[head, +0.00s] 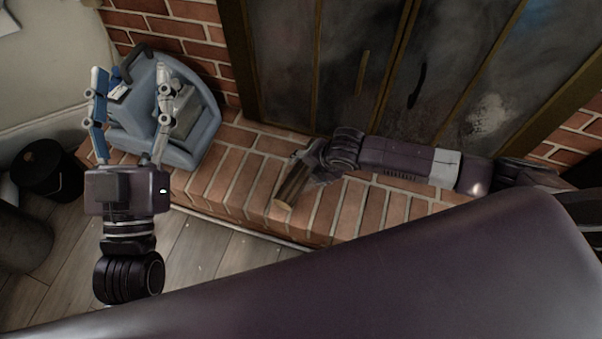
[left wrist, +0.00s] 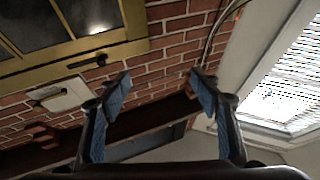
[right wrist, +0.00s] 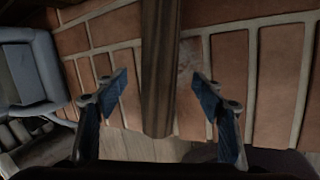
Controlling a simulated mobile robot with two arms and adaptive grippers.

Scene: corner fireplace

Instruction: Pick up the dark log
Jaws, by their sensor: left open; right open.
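A brown wooden log (head: 291,186) lies on the brick hearth in the head view, partly hidden by my right gripper (head: 306,168). In the right wrist view the dark log (right wrist: 159,60) runs upright through the middle of the picture, between the two blue-padded fingers of the open right gripper (right wrist: 158,88). Gaps show between the log and both fingers. My left gripper (head: 131,82) is open and empty, raised in front of a blue-grey container. Its spread fingers also show in the left wrist view (left wrist: 158,88), with nothing between them.
The blue-grey container (head: 205,125) stands on the left part of the brick hearth (head: 235,160). Glass fireplace doors (head: 335,85) with a brass frame rise behind the hearth. A black bucket (head: 48,170) stands on the wooden floor at the left. Bare brick surrounds the log.

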